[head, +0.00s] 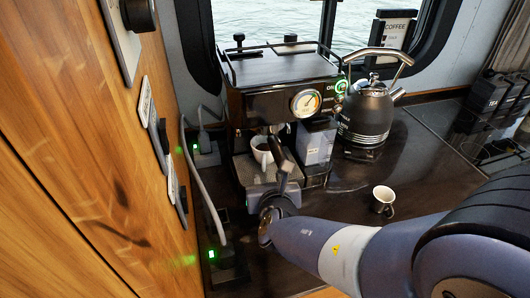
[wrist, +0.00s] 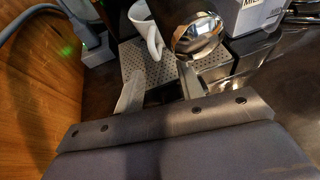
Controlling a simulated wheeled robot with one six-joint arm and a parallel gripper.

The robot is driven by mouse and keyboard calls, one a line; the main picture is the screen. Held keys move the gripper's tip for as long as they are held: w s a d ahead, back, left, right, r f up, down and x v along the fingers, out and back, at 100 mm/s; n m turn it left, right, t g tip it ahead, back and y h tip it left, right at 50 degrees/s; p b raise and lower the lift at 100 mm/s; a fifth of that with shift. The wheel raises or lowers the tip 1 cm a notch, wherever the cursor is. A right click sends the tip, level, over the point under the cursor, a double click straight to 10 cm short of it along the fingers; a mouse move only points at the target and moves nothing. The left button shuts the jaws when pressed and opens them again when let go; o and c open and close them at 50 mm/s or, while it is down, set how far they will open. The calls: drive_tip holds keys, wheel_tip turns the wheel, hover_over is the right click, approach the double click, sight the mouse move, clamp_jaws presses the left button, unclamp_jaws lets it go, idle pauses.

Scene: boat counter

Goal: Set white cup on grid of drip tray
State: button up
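A white cup (head: 262,151) stands on the grid of the drip tray (head: 245,172), under the coffee machine's brew head. In the wrist view, the cup (wrist: 142,20) is at the top with its handle toward me, and the perforated grid (wrist: 168,72) shows around its base. It looks upright, though its upper part is cut off. My gripper (wrist: 160,74) is open, its two fingers apart over the front of the tray, with nothing between them. It is short of the cup and not touching it. In the head view, my gripper (head: 268,190) is in front of the tray, fingertips hard to make out.
The shiny portafilter (wrist: 198,38) hangs close to the right of the cup. A milk box (head: 315,143) and a kettle (head: 366,112) stand to the right. A cable (head: 200,170) runs along the left wall.

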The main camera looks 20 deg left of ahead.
sight(264, 171)
drive_tip(key=shift+p+x, duration=0.5)
drive_tip(key=shift+x, duration=2.15)
drive_tip(key=shift+s+a, duration=0.1)
drive_tip(key=shift+s, duration=0.1)
drive_tip(key=shift+c, duration=0.3)
clamp_jaws()
